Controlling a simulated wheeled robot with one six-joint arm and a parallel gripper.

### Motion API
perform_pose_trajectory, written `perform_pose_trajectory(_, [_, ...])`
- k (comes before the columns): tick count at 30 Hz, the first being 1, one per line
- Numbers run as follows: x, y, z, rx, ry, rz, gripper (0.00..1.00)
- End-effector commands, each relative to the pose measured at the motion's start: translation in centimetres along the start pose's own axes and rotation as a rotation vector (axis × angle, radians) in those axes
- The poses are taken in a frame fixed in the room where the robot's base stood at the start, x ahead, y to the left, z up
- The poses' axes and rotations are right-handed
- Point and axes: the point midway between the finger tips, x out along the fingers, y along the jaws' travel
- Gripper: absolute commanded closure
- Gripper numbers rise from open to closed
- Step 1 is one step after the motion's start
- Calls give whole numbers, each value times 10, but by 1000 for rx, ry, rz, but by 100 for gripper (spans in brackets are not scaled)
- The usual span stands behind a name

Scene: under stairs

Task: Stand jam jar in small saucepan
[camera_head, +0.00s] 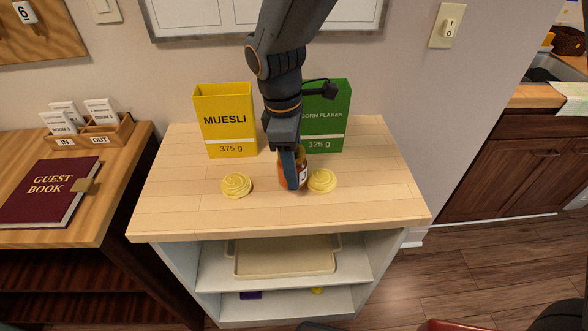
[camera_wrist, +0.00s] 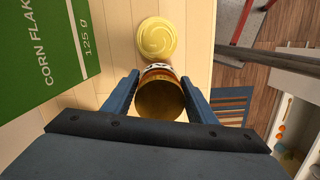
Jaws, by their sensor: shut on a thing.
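The jam jar (camera_head: 300,171) is an amber jar with a pale label, upright at the middle of the wooden top. My gripper (camera_head: 293,172) is shut on it from above. In the wrist view the jar (camera_wrist: 161,98) sits between the two fingers of my gripper (camera_wrist: 160,92), with its round end towards the camera. I cannot tell whether its base touches the top or hangs just above it. No saucepan can be made out in either view.
Yellow swirled rounds lie left (camera_head: 236,185) and right (camera_head: 322,180) of the jar. A yellow muesli box (camera_head: 225,120) and green corn flakes box (camera_head: 327,117) stand behind. A pale tray (camera_head: 285,262) lies on the shelf below. The top's front is clear.

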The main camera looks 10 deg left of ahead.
Motion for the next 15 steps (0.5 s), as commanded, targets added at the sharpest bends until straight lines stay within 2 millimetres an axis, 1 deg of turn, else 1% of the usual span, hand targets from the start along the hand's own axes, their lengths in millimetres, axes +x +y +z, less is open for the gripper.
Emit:
perform_pose_trajectory(3, [15,0,-2,0,-2,-1,93])
perform_pose_trajectory(6, [22,0,-2,0,-1,0,93])
perform_pose_trajectory(15, [23,0,-3,0,0,1,93])
